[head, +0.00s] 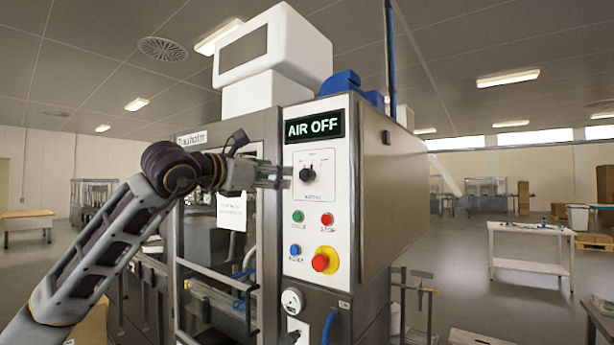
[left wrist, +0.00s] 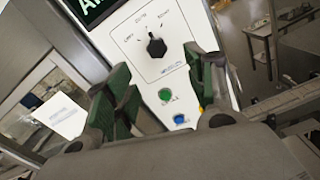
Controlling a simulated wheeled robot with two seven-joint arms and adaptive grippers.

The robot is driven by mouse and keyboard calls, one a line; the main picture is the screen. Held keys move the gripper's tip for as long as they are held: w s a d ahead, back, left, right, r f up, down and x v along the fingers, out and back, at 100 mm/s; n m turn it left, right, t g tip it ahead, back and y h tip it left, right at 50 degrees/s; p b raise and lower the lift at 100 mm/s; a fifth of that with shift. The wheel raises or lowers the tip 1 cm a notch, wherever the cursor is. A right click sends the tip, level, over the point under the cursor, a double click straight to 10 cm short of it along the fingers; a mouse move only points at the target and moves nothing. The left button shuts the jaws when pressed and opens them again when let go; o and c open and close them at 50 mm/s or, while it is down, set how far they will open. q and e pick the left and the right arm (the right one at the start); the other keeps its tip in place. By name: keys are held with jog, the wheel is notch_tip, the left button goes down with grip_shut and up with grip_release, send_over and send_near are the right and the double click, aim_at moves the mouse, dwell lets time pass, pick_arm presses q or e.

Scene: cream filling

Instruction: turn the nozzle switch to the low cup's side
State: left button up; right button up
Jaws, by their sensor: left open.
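The black nozzle switch (head: 307,174) is a knob on the white control panel (head: 300,250) of the machine, under the lit "AIR OFF" display (head: 314,127). In the left wrist view the switch (left wrist: 156,46) has several position labels in an arc above it, too small to read surely. Its pointer looks roughly upright. My left gripper (head: 285,175) reaches in from the left, just left of the switch in the head view. In the left wrist view its green-padded fingers (left wrist: 160,95) are spread apart and empty, with the switch beyond them. My right gripper and the low cup are not in view.
Below the switch are a green button (head: 298,216), a red button (head: 327,219), a blue button (head: 295,249) and a red emergency stop (head: 325,260) on yellow. A framed machine door (head: 215,270) lies left of the panel. A white table (head: 528,230) stands at the right.

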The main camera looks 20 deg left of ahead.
aim_at(304, 174)
pick_arm(q)
jog(key=shift+a+r, duration=0.1)
jog(key=shift+a, duration=0.15)
jog(key=p+x, duration=0.2)
jog(key=x, duration=0.5)
jog(key=shift+r, duration=0.1)
jog(key=p+x, duration=0.2)
jog(key=x, duration=0.3)
jog(key=shift+w, duration=0.1)
jog(key=shift+p+x, duration=0.3)
jog(key=shift+x, duration=0.55)
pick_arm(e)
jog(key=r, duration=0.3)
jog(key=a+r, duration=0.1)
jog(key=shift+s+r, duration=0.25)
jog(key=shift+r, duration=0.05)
